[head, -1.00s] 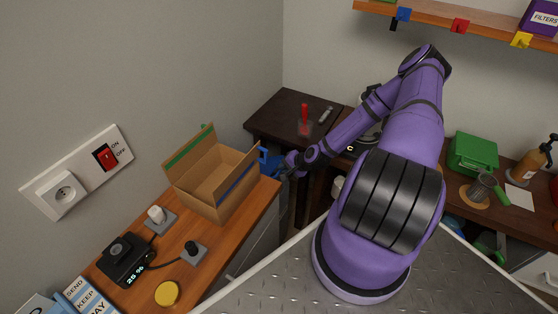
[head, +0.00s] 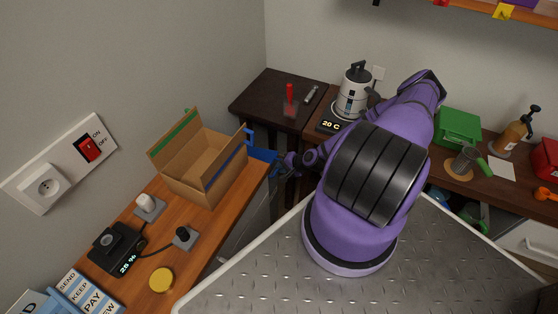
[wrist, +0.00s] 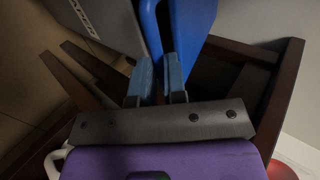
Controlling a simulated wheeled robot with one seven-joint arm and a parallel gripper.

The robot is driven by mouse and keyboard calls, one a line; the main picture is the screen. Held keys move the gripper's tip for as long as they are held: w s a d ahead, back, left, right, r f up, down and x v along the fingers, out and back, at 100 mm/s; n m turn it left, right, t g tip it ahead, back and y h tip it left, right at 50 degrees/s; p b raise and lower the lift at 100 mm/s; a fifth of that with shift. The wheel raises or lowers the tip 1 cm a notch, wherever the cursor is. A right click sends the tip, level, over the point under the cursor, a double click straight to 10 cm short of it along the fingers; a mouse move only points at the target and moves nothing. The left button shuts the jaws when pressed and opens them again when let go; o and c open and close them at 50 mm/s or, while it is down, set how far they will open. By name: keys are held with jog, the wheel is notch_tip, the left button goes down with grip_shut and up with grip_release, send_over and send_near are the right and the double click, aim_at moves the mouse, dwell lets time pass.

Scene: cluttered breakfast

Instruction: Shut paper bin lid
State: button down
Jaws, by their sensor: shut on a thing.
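The blue lid (head: 262,154) of the paper bin shows only in part in the head view, behind the cardboard box and beside my gripper (head: 281,164). In the wrist view the blue lid (wrist: 192,35) stands up as a steep panel at the top middle. A grey surface with white lettering, apparently the paper bin (wrist: 85,17), shows at the upper left. My gripper (wrist: 158,78) has its two blue-grey fingertips close together at the lower edge of the blue part and is shut on it. The exact grip is partly hidden by the fingers.
An open cardboard box (head: 205,175) stands on the wooden counter (head: 225,222) beside my gripper. A dark side table (head: 265,92) is behind, and a kettle (head: 352,92) stands to its right. Dark wooden legs (wrist: 275,100) flank the gripper closely.

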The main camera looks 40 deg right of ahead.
notch_tip(320, 180, down, 7)
jog(key=s, duration=0.1)
jog(key=shift+s+r, duration=0.2)
jog(key=c, duration=1.2)
grip_release()
jog(key=shift+a+r, duration=0.1)
jog(key=shift+o, duration=0.2)
jog(key=v, duration=1.1)
